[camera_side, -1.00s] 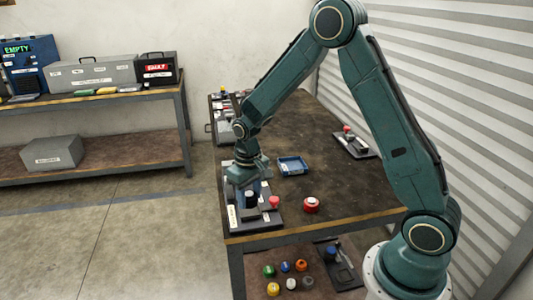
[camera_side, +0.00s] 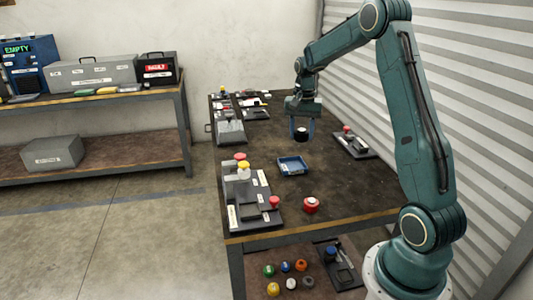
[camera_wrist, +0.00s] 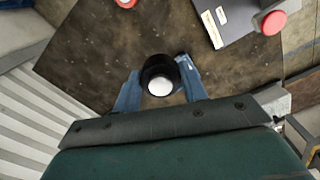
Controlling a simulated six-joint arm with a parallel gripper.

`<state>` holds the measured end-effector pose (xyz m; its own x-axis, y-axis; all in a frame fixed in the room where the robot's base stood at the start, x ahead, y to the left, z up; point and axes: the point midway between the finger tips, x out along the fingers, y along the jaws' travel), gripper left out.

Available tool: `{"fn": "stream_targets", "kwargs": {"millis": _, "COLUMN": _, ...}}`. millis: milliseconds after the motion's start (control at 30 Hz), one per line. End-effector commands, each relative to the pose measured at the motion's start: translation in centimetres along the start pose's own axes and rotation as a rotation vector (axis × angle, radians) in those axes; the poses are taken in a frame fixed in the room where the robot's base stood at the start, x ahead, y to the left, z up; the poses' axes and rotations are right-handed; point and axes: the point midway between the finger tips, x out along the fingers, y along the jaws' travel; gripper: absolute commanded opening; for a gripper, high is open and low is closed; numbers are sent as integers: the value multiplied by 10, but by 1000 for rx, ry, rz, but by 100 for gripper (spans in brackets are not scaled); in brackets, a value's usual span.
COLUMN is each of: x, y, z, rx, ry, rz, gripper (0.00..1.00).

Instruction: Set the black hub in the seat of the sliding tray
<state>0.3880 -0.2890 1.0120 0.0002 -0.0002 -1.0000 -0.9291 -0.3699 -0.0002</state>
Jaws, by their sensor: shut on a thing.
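My gripper (camera_side: 301,136) is shut on the black hub (camera_side: 301,132) and holds it in the air above the rear right part of the table. In the wrist view the hub (camera_wrist: 153,66) is a short black cylinder with a white round end, between the two blue fingers. A dark fixture (camera_side: 262,216) at the front left of the table has a raised black part, a red knob (camera_side: 274,202) and labels. A grey sloped unit (camera_side: 230,133) stands at the back left. I cannot tell which piece is the sliding tray, and its seat is not clear.
A small blue bin (camera_side: 292,166) lies mid-table. A red round part (camera_side: 311,205) sits near the front edge. A dark plate with a red knob (camera_side: 347,130) lies at the right by the ribbed wall. Small items crowd the back left. Bare tabletop lies below my gripper.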

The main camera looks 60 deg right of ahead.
Motion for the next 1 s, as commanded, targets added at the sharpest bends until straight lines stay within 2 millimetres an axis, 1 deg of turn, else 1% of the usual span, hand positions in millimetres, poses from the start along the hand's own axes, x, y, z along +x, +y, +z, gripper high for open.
{"fn": "stream_targets", "kwargs": {"millis": 100, "x": -3, "y": 4, "z": -4, "rx": 20, "ry": 0, "rz": 0, "gripper": 17}}
{"fn": "stream_targets", "kwargs": {"millis": 367, "x": -3, "y": 4, "z": -4, "rx": 22, "ry": 0, "rz": 0, "gripper": 17}}
{"fn": "stream_targets", "kwargs": {"millis": 467, "x": -1, "y": 4, "z": -4, "rx": 21, "ry": 0, "rz": 0, "gripper": 17}}
{"fn": "stream_targets", "kwargs": {"millis": 567, "x": 5, "y": 4, "z": -4, "rx": 21, "ry": -1, "rz": 1, "gripper": 17}}
{"fn": "stream_targets", "kwargs": {"millis": 667, "x": 16, "y": 4, "z": -3, "rx": 20, "ry": -3, "rz": 2, "gripper": 17}}
{"fn": "stream_targets", "kwargs": {"millis": 767, "x": 32, "y": 4, "z": -3, "rx": 20, "ry": -3, "rz": 2, "gripper": 17}}
{"fn": "stream_targets", "kwargs": {"millis": 1000, "x": 77, "y": 4, "z": -3, "rx": 20, "ry": -5, "rz": 3, "gripper": 17}}
